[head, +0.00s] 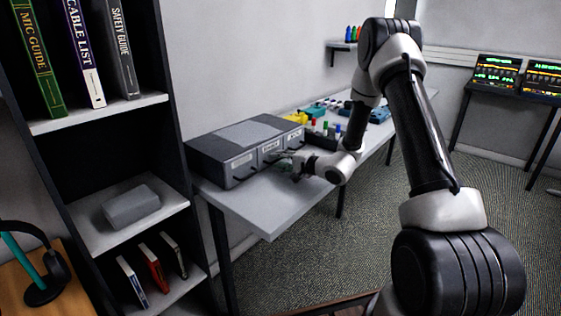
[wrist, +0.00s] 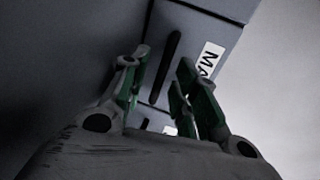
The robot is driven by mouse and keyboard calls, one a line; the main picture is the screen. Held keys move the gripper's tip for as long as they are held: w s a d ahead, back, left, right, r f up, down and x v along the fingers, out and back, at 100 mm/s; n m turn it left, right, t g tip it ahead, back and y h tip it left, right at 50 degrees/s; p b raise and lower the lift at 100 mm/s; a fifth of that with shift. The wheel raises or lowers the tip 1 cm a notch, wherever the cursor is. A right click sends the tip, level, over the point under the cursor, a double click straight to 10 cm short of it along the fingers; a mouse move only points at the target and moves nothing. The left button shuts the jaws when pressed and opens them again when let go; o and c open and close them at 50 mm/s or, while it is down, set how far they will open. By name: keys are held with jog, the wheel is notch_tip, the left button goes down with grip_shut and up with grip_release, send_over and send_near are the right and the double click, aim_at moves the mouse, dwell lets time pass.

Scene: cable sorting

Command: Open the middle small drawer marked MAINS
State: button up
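A grey drawer unit (head: 222,151) stands on the table, with a row of small labelled drawers along its front that look shut. My gripper (head: 287,164) is close in front of the middle drawer (head: 268,150). In the wrist view a white label (wrist: 209,60) reads "MA", its remainder cut off by a finger. Beside it is a dark bar handle (wrist: 165,67). The green-padded fingers of my gripper (wrist: 164,62) are apart, one to each side of the handle in the picture. I cannot tell whether they touch it.
The light grey table (head: 268,215) has bare room in front of the unit. Small coloured items (head: 312,125) stand behind my gripper. A dark shelf with books (head: 95,125) is at the left. Screens (head: 497,71) stand at the far right.

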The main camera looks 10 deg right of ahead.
grip_shut()
jog(key=shift+s, duration=0.1)
jog(key=f+v, duration=0.1)
jog(key=v, duration=0.4)
jog(key=f+v, duration=0.1)
jog(key=v, duration=0.4)
jog(key=f+v, duration=0.1)
jog(key=v, duration=0.4)
jog(key=shift+s+d, duration=0.35)
jog(key=shift+s, duration=0.2)
grip_release()
jog(key=v, duration=1.2)
